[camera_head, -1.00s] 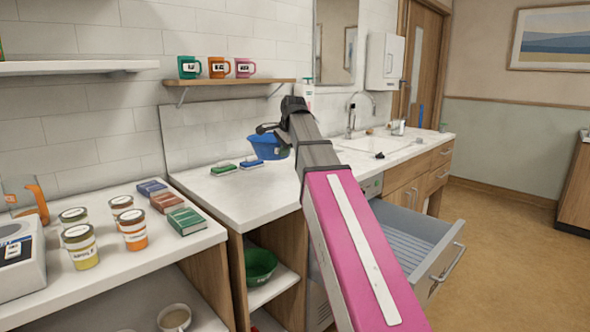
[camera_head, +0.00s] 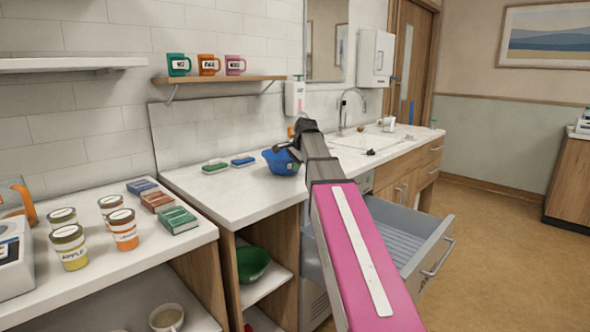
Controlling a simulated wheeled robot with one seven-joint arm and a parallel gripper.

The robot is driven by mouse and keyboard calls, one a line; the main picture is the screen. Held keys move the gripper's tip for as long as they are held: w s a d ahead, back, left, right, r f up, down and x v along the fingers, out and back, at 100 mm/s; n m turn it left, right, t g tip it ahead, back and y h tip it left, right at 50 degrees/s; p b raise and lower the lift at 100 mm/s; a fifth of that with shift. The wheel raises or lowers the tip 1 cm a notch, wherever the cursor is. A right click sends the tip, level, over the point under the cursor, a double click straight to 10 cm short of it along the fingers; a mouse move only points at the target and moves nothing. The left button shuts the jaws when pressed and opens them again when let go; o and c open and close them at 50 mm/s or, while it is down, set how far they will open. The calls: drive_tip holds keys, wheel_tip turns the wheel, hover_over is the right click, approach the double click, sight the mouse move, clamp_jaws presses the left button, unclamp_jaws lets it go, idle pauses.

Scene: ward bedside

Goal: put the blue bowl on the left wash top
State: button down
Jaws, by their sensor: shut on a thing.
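The blue bowl (camera_head: 280,162) is upright at the wash counter, just right of the green and blue sponges. My gripper (camera_head: 292,146) is shut on the bowl's right side, and my arm covers part of that side. The bowl appears at or just above the counter surface; I cannot tell if it touches. The left wash top (camera_head: 225,198) is the white counter stretch left of the sink, with bare room in front of the sponges.
A green sponge (camera_head: 214,168) and a blue sponge (camera_head: 243,161) lie by the wall. The sink (camera_head: 365,141) is to the right. A drawer (camera_head: 412,243) stands open below. A green bowl (camera_head: 252,264) sits on a lower shelf. Jars (camera_head: 123,230) and boxes (camera_head: 178,220) stand on the left counter.

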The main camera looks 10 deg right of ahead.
drive_tip(key=shift+f, duration=0.6)
drive_tip(key=shift+f, duration=0.1)
drive_tip(key=c, duration=1.3)
unclamp_jaws()
drive_tip(key=v, duration=1.2)
